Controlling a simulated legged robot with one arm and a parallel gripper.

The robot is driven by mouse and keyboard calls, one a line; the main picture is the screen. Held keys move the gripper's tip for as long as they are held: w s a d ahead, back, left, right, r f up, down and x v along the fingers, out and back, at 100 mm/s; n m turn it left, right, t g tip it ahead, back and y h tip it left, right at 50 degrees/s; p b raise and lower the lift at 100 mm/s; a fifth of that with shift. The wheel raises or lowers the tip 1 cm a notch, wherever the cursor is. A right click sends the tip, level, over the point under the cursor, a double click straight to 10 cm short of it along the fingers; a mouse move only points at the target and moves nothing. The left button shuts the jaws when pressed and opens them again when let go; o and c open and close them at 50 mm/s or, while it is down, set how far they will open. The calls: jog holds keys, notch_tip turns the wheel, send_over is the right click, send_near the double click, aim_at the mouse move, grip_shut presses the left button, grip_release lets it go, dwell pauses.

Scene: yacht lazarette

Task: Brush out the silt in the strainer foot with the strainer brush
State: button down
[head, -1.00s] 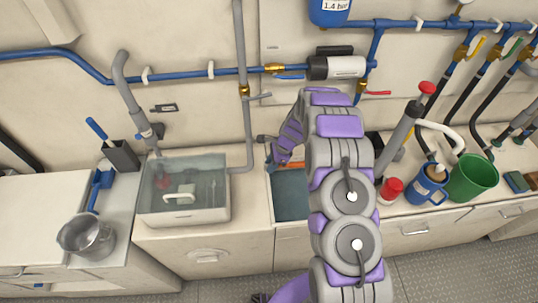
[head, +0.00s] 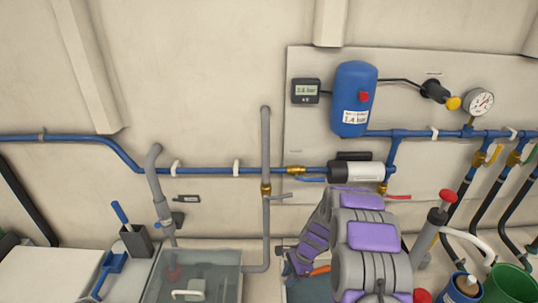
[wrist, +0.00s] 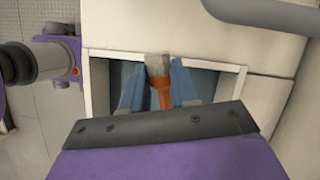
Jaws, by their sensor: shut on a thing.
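In the wrist view my gripper (wrist: 156,72) has its two blue fingers closed on a brush (wrist: 161,95) with an orange part and a grey-brown end. The brush points into a pale-rimmed rectangular opening (wrist: 234,82) with a blue-grey inside. In the head view an orange bit of the brush (head: 321,271) shows beside my arm; the fingers are mostly hidden. A clear tank of water (head: 238,285) stands to the left. Silt cannot be made out.
A grey pipe (head: 266,215) stands between tank and arm. A pump (head: 355,172), blue pressure tank (head: 355,95) and blue pipe (head: 220,171) are on the wall. A blue scoop (head: 112,268) and holder (head: 136,240) stand left. A green bucket (head: 508,285) stands right.

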jog(key=d+r+n+g+h, duration=0.1)
jog(key=d+r+n+h, duration=0.1)
jog(key=r+n, duration=0.5)
jog(key=s+d+r+n+g+h, duration=0.1)
jog(key=d+r+n+g+h, duration=0.1)
jog(key=d+r+n, duration=0.2)
notch_tip(320, 180, up, 8)
jog(key=n, duration=0.3)
jog(key=shift+d+r+n, duration=0.2)
jog(key=shift+n, duration=0.2)
jog(key=shift+s+a, duration=0.1)
